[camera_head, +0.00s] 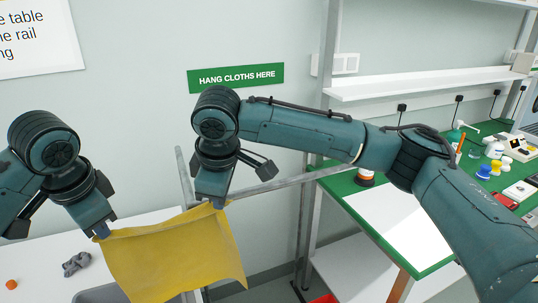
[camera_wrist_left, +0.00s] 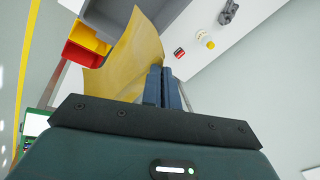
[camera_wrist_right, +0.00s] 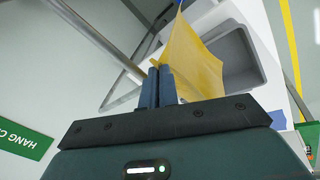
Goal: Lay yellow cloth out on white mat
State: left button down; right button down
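The yellow cloth (camera_head: 175,258) hangs stretched between my two grippers, in the air by the metal rail and over the white table's right end. My left gripper (camera_head: 101,232) is shut on its upper left corner. My right gripper (camera_head: 218,203) is shut on its upper right corner. The cloth also shows beyond the shut fingers in the left wrist view (camera_wrist_left: 122,65) and the right wrist view (camera_wrist_right: 195,62). The white mat (camera_head: 392,222) lies flat and bare on the green bench at the right; my right arm covers part of it.
A metal rail (camera_head: 277,185) runs behind my right gripper under the green sign (camera_head: 236,78). Bottles and small items crowd the green bench's right side. A shelf (camera_head: 420,84) is above.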

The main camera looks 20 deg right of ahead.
aim_at(362, 267)
jog(key=l, duration=1.2)
jog(key=i+l, duration=0.15)
jog(key=l, duration=2.3)
